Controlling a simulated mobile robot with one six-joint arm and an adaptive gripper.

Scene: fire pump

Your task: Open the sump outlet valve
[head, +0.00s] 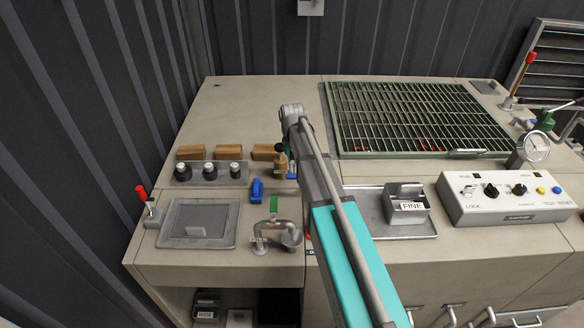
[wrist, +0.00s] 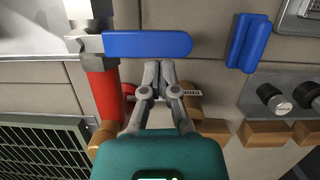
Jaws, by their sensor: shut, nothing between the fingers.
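A long blue lever (wrist: 148,44) lies crosswise in the wrist view, joined at its left end to a grey valve body (wrist: 88,44) above a red pipe (wrist: 105,92). I cannot read any label naming it as the sump outlet valve. My gripper (wrist: 159,66) is shut and empty, its fingertips just below the lever's middle in the picture; whether they touch it is unclear. A second blue handle (wrist: 247,42) stands to the right, and shows in the head view (head: 257,190). My arm hides the gripper and most of the long lever in the head view.
Brown blocks (wrist: 265,133) and black knobs (wrist: 270,96) sit to the right in the wrist view. A partly hidden label (wrist: 191,90) is beside the gripper. A green-framed grating (head: 420,115), a FINE box (head: 408,212) and a control panel (head: 505,200) lie right of my arm.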

